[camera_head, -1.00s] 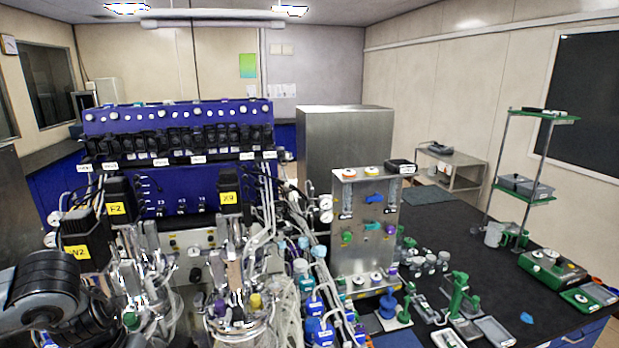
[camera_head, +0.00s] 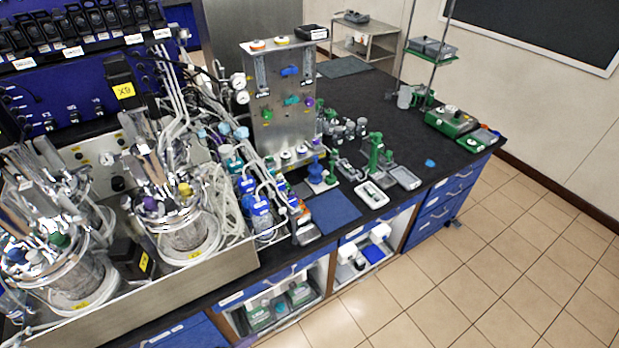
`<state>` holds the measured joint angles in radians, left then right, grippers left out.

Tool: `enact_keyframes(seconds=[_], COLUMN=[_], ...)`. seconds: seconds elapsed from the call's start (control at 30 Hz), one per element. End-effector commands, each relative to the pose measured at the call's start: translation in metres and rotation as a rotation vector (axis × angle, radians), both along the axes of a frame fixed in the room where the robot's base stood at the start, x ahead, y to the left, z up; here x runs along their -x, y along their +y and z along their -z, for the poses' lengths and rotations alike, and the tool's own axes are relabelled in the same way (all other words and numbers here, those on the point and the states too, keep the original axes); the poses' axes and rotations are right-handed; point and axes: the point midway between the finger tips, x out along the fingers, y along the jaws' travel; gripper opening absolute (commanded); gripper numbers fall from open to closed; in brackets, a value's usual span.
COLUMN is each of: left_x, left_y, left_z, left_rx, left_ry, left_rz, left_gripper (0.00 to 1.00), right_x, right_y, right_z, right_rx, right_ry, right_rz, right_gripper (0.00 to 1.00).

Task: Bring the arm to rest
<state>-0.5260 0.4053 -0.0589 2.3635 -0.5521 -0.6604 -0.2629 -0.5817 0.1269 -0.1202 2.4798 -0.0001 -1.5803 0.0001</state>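Neither of my grippers shows in the head view, and no part of my arms can be made out. The bioreactor vessels stand in a metal tray (camera_head: 215,278) at the left. One glass vessel (camera_head: 182,228) with metal fittings and tubing on its lid stands toward the tray's right side. Another vessel (camera_head: 68,272) stands at the lower left. A dark block with a yellow label (camera_head: 143,262) sits between them.
The dark bench (camera_head: 385,105) runs to the right with green stands (camera_head: 375,150), a blue mat (camera_head: 332,211) and a metal panel (camera_head: 283,95). Drawers (camera_head: 440,205) and open shelves face the front. The tiled floor (camera_head: 480,270) at the right is clear.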

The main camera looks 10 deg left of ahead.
Motion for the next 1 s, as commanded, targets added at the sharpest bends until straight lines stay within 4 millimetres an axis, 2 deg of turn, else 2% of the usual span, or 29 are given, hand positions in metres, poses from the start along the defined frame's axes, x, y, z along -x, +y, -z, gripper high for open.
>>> enact_keyframes(seconds=[0.1,0.27,0.37,0.57,0.6,0.63,1.0], left_x=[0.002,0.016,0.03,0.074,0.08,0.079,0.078], left_y=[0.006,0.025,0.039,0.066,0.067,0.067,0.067], left_z=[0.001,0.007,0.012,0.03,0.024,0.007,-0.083], left_rx=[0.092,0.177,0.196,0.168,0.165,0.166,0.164], left_ry=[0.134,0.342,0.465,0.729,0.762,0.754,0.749], left_rz=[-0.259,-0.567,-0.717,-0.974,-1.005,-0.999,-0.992], left_gripper=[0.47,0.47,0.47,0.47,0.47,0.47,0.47], right_x=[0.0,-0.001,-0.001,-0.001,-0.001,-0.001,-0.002], right_y=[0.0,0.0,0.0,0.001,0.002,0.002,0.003], right_z=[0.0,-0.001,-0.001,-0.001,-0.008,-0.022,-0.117], right_rx=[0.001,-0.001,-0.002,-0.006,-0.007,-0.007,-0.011], right_ry=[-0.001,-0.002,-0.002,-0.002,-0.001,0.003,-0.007], right_rz=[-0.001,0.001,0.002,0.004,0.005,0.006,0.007], right_gripper=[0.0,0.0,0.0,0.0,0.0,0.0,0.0])
